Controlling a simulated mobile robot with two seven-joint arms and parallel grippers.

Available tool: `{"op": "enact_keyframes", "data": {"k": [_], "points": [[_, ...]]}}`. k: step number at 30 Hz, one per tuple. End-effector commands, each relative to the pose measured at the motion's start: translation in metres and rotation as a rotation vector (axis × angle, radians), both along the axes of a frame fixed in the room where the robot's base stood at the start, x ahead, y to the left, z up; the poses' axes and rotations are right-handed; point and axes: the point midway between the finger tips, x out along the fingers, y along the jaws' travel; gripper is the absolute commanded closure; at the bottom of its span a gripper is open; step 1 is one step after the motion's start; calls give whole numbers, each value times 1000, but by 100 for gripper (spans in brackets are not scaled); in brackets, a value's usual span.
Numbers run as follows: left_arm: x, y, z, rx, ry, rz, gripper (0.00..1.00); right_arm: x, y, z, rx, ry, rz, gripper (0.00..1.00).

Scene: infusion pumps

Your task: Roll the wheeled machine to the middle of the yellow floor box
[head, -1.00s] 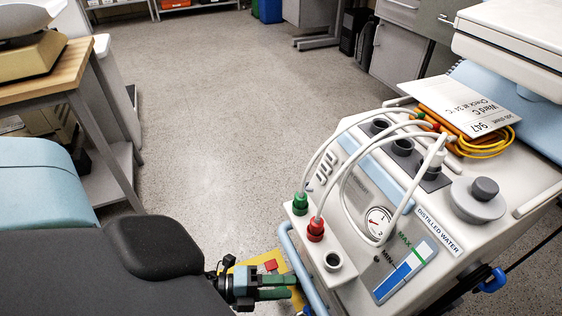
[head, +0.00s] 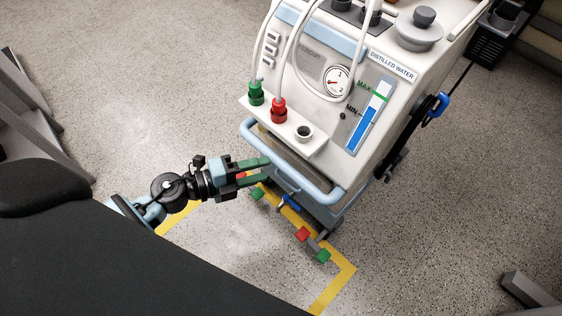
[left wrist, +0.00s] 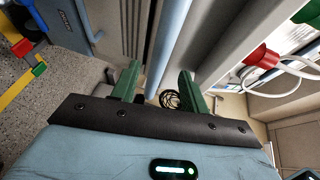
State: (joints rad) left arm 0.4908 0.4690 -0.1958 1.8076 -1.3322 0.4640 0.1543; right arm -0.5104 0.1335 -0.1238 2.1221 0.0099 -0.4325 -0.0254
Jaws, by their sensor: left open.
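The wheeled machine (head: 318,75) is a white cabinet with hoses, a gauge and a "distilled water" level panel. A pale blue handle bar (head: 296,172) runs along its near side. The yellow floor box (head: 341,279) shows as tape in front of and partly under the machine; my dark body hides part of it. My left gripper (head: 267,169) is open, its green fingers pointing at the handle's left part. In the left wrist view the blue bar (left wrist: 172,45) appears between the green fingers (left wrist: 158,80); contact is unclear. My right gripper is out of view.
Red and green blocks (head: 302,234) sit along the tape near the machine's base. A blue caster pedal (head: 289,203) shows under the handle. A grey stand (head: 35,115) is at the left, and a dark crate (head: 490,38) at the upper right.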

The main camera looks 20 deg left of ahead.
Motion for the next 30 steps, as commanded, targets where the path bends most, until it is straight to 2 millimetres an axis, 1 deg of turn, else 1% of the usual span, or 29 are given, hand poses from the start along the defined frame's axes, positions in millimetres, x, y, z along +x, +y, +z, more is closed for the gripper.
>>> {"op": "enact_keyframes", "data": {"k": [6, 12, 16, 24, 26, 30], "points": [[25, -23, -7, -1, -1, 0, 55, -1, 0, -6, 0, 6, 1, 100], [41, -38, -11, -1, -1, 0, 55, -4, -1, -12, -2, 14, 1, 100], [45, -43, -12, -2, 1, -1, 55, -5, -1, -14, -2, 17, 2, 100], [46, -44, -12, -1, 1, -1, 55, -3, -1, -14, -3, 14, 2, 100], [46, -44, -12, -1, 1, -1, 62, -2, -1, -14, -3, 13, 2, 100], [46, -44, -12, -1, 1, -1, 80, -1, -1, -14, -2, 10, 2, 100]]}}
